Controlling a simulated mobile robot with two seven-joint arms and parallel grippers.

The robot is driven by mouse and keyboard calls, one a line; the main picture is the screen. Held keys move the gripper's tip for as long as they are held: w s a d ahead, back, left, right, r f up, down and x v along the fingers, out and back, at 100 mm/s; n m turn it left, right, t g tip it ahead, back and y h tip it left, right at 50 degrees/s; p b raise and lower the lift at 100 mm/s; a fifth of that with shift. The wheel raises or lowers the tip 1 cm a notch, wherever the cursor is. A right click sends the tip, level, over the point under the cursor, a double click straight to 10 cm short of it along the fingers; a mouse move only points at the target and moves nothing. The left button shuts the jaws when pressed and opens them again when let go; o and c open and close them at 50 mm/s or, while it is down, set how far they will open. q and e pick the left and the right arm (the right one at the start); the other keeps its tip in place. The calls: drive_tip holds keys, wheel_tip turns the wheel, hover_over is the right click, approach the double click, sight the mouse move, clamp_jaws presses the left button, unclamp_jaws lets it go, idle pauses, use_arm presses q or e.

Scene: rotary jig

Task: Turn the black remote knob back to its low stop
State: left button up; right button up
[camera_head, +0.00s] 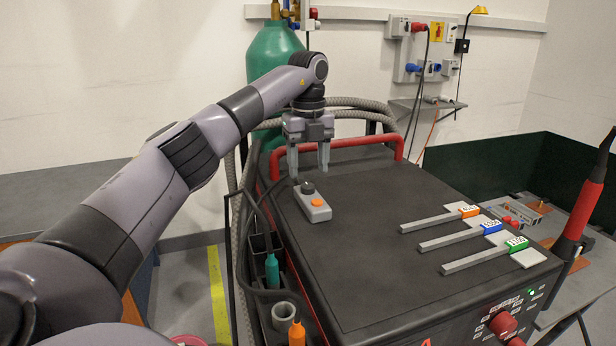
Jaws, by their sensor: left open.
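The black remote knob (307,187) sits on the far end of a small grey remote box (315,209), which also carries an orange button (317,202). The box lies on the black top of the machine, near its left edge. My left gripper (309,176) points straight down with its two fingers apart. It is at the far end of the box, close to the knob; I cannot tell whether the fingers touch it. The knob's pointer is too small to read. My right gripper is not in view.
Three grey bars with orange, blue and green tags (517,242) lie on the machine's top (390,270) at right. A red handle rail (340,145) runs behind my gripper. A green gas cylinder (268,60) and hoses stand behind. A side holder has bottles (272,270).

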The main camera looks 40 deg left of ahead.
sight(308, 186)
use_arm(q)
drive_tip(key=shift+r, duration=1.7)
drive_tip(key=shift+s+f, duration=0.1)
